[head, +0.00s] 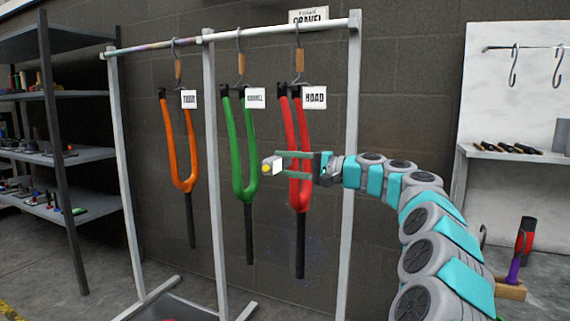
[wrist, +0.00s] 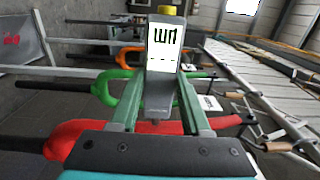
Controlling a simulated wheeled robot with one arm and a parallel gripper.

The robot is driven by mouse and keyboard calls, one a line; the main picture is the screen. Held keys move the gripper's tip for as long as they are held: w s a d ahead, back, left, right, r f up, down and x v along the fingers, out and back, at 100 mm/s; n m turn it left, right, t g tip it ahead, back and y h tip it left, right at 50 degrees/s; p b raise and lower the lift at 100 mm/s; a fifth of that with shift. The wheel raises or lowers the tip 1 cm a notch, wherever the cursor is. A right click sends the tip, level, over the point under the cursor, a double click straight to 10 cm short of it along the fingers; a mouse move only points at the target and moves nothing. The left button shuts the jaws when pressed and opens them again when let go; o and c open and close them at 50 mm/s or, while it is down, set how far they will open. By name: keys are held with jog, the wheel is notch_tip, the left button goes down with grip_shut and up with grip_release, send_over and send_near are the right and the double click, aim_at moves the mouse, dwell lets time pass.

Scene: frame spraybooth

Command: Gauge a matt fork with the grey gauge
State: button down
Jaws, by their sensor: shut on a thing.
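My gripper (head: 284,165) is shut on the grey gauge (head: 277,165), which has a yellow end. In the wrist view the gauge (wrist: 163,92) stands between the fingers, its white display towards me with upside-down lettering and a dashed line. Three forks hang on hooks: orange (head: 174,150), green (head: 238,165) and red (head: 290,130). In the head view my fingers cross in front of the red fork, and the gauge shows between the green and red forks. I cannot tell whether it touches a fork, or which finish is matt.
The forks hang from a white rack (head: 209,190) with upright posts and printed tags. A dark shelf unit (head: 60,155) with small items stands at left. A white panel with hooks and a ledge (head: 500,152) is at right. A tool with a purple handle (head: 513,270) stands lower right.

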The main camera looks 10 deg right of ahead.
aim_at(274, 169)
jog(key=shift+w+d+p, duration=0.35)
jog(key=shift+w+p, duration=0.05)
jog(key=shift+p, duration=0.15)
dwell(1.7)
dwell(0.6)
jog(key=shift+s+a+f+b, duration=0.1)
jog(key=shift+s+a+b, duration=0.4)
jog(key=shift+s+b, duration=0.15)
jog(key=shift+s+a+b, duration=0.5)
jog(key=shift+s+a, duration=0.1)
jog(key=shift+s, duration=0.25)
jog(key=shift+s+a+b, duration=0.5)
jog(key=shift+s+a, duration=0.15)
jog(key=shift+s, duration=0.25)
jog(key=shift+s+a+b, duration=0.5)
jog(key=shift+s+a, duration=0.1)
jog(key=shift+s, duration=0.25)
jog(key=shift+w+d+r+p, duration=0.1)
jog(key=shift+w+d+p, duration=0.5)
jog(key=shift+w, duration=0.25)
jog(key=shift+w+d+r+p, duration=0.1)
jog(key=shift+w+d+p, duration=0.45)
jog(key=shift+w, duration=0.25)
jog(key=shift+w+d+r+p, duration=0.1)
jog(key=shift+w+d+p, duration=0.45)
jog(key=shift+w, duration=0.3)
jog(key=shift+w+d+f+p, duration=0.1)
jog(key=shift+w+d+p, duration=0.3)
jog(key=shift+w+d, duration=0.25)
